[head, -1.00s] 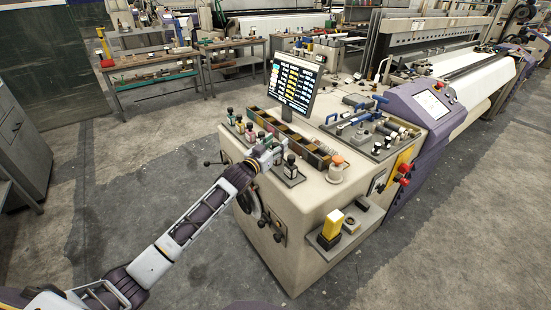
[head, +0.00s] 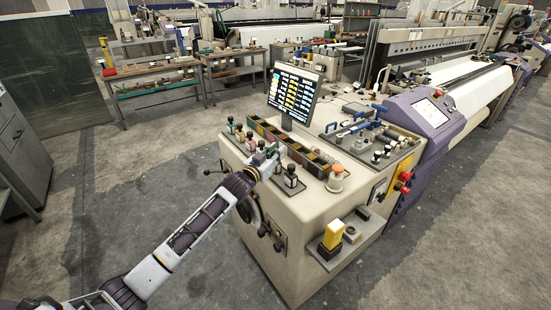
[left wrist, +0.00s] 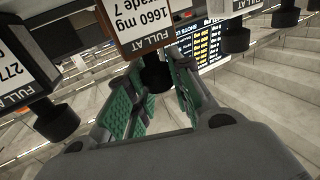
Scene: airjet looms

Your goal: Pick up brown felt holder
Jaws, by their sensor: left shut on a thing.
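The brown felt holder (left wrist: 146,22) shows at the top of the left wrist view as a brown-edged block with a white label and a black knob. My left gripper (left wrist: 158,88) has its green-padded fingers on either side of that knob, shut on it. In the head view my left gripper (head: 268,158) is at the near left edge of the machine's top, among a row of small knobbed holders. It hides most of the held holder there. I cannot tell whether the holder is clear of the surface. My right gripper is not in view.
In the head view a dark holder (head: 290,180) stands just right of the gripper. A long compartment tray (head: 295,148) and a monitor (head: 293,94) are behind.

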